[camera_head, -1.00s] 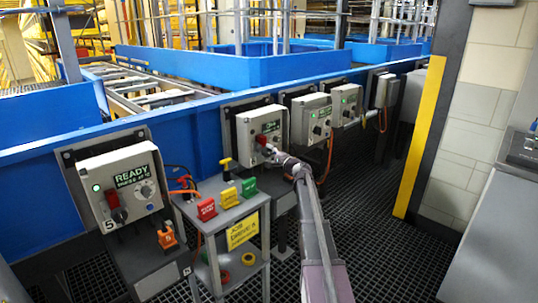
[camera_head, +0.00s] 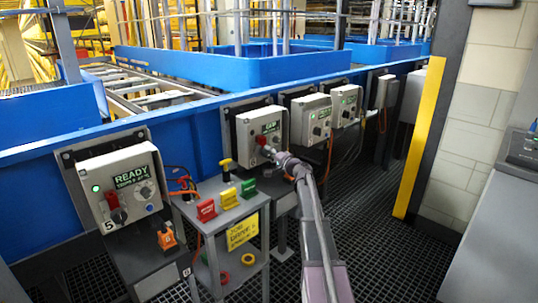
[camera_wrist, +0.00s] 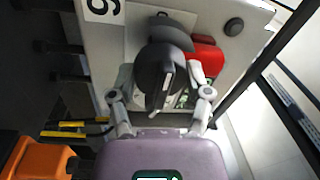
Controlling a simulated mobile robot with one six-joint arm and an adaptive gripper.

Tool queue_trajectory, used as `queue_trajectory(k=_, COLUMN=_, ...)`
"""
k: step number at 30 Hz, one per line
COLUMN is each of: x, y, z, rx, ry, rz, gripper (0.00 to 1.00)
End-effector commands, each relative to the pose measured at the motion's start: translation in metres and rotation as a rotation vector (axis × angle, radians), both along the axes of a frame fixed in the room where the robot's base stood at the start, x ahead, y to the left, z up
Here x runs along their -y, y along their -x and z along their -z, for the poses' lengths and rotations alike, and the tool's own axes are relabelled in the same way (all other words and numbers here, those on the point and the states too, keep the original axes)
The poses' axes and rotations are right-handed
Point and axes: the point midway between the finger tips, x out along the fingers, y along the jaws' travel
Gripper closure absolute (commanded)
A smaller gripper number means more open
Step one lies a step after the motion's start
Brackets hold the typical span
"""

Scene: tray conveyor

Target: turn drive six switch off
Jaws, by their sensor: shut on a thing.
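The drive six box (camera_head: 246,126) is a light grey control box on the blue conveyor side, with a green lit display. In the wrist view its face (camera_wrist: 115,62) carries a large number at the upper left. The switch (camera_wrist: 160,75) has a dark grey rotary handle, with a red part (camera_wrist: 207,57) beside it. My gripper (camera_wrist: 165,92) has one finger on each side of the dark handle and is shut on it. In the head view my gripper (camera_head: 271,153) is at the lower part of the box, where a red tip shows. The switch's exact angle is partly hidden.
The drive five box (camera_head: 115,170) stands left, reading READY. A small grey stand (camera_head: 235,208) with red, yellow and green tags is just left of my arm. More grey boxes (camera_head: 310,118) line the conveyor to the right. A round dark button (camera_wrist: 234,26) shows on the box.

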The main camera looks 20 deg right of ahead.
Motion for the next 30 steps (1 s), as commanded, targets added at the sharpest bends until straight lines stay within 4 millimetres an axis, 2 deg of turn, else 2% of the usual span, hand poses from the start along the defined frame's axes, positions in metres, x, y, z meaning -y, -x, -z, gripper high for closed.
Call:
queue_trajectory(k=4, x=0.0005, y=-0.0024, z=-0.0006, rx=0.001, ry=-0.002, rz=0.002, gripper=0.84)
queue_trajectory(k=5, x=0.0005, y=-0.0024, z=-0.0006, rx=0.001, ry=-0.002, rz=0.002, gripper=0.28)
queue_trajectory(k=7, x=0.0004, y=-0.002, z=-0.0005, rx=0.001, ry=-0.002, rz=0.002, gripper=0.07)
queue_trajectory(k=8, x=0.0003, y=-0.0019, z=-0.0005, rx=0.0, ry=-0.001, rz=0.002, gripper=0.02)
queue_trajectory(k=30, x=-0.0003, y=0.0, z=0.0002, rx=-0.021, ry=-0.054, rz=0.0, gripper=0.02)
